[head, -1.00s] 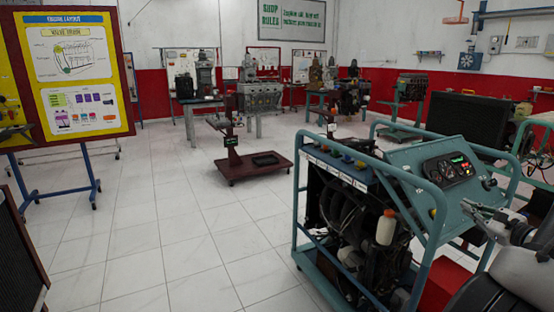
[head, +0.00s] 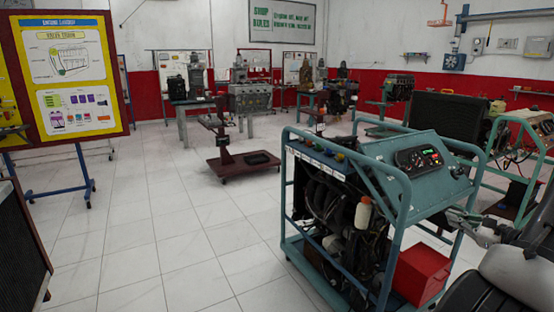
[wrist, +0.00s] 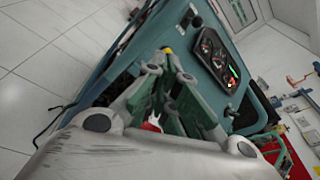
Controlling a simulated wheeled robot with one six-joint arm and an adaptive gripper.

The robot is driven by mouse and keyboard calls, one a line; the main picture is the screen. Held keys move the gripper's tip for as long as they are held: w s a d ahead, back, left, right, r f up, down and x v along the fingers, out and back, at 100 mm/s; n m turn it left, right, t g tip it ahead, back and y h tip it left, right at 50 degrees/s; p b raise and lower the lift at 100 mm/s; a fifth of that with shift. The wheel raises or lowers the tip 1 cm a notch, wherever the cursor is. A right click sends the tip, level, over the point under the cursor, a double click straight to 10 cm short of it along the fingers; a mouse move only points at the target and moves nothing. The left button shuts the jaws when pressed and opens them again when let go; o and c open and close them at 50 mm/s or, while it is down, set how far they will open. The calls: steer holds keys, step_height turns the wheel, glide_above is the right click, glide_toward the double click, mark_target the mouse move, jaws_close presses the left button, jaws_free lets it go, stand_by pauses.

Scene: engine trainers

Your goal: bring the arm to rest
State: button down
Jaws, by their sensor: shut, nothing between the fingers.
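My gripper (head: 462,222) is at the right of the head view, beside the right side of the teal engine trainer (head: 400,185) and below its sloped gauge panel (head: 420,158). My arm comes in from the lower right corner. In the wrist view, my gripper (wrist: 168,68) points toward the trainer, with the gauge panel (wrist: 215,58) just beyond and to the right of the fingers. The fingers are shut with nothing held. Whether they touch the trainer cannot be told.
A red box (head: 420,273) sits low on the trainer's frame. A brown wheeled stand (head: 245,165) is on the floor behind. A yellow-framed board (head: 70,80) stands at left, a dark panel (head: 18,255) at lower left. Open tiled floor (head: 150,235) lies between.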

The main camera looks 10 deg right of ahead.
steer(key=s+a+r+n+g+y, duration=0.2)
steer(key=s+a+n+g+y, duration=0.2)
steer(key=s+a+n+g, duration=1.05)
steer(key=s+a+r+n+t+h, duration=0.1)
steer(key=s+a+r+n+h, duration=0.1)
steer(key=a+r+n+h, duration=0.2)
steer(key=s+a+r+n+t+h, duration=0.2)
steer(key=a+r+n+h, duration=0.2)
steer(key=r+n, duration=0.4)
steer(key=shift+s+a+r, duration=0.2)
steer(key=shift+a+r, duration=0.55)
steer(key=shift+r, duration=1.6)
steer(key=shift+n, duration=0.25)
